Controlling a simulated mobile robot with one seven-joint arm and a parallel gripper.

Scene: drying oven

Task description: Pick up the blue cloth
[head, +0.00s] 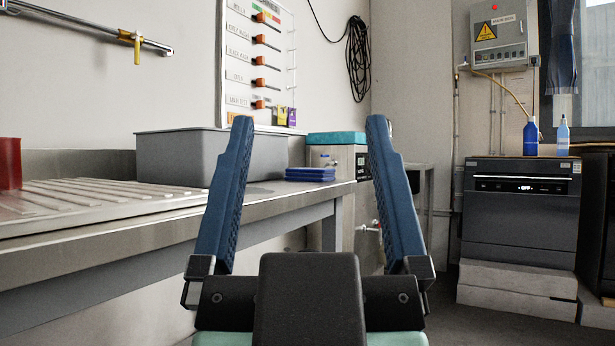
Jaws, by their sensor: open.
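The blue cloth (310,174) is a folded, layered stack lying flat on the metal counter (270,196), near the counter's right end. My gripper (310,122) is in the foreground, with its two blue fingers spread wide and nothing between them. In the picture the cloth shows between the two fingers, but it is farther away and apart from them. The cloth is fully in view.
A grey bin (190,158) stands on the counter left of the cloth. A teal-topped unit (337,138) is behind it. A red cup (9,163) is at far left. A dark oven (520,212) stands at right, with blue bottles (530,137) on top.

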